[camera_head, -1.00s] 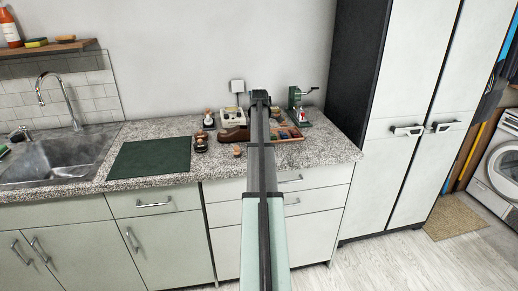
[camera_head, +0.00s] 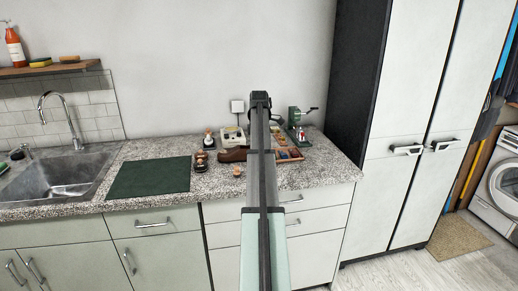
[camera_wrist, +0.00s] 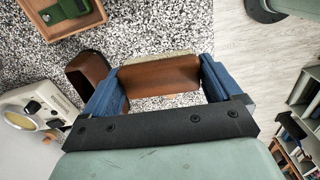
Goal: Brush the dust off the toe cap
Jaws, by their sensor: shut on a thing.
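My gripper (camera_wrist: 160,82) is shut on a brown wooden brush (camera_wrist: 158,78) in the wrist view. The brush lies across between the blue fingers, with its pale bristles along the far edge. A brown leather shoe (camera_head: 232,155) lies on the counter left of my arm in the head view. Its dark opening and brown side (camera_wrist: 90,66) appear just left of the left finger in the wrist view. The toe cap cannot be made out, nor can I tell whether the brush touches the shoe. My arm hides the gripper in the head view.
A wooden tray (camera_head: 299,156) and a green hand-cranked device (camera_head: 297,122) stand to the right on the speckled counter. A cream box (camera_head: 233,136) stands behind the shoe. Small jars (camera_head: 201,161) and a green mat (camera_head: 150,178) lie left. The sink is farther left.

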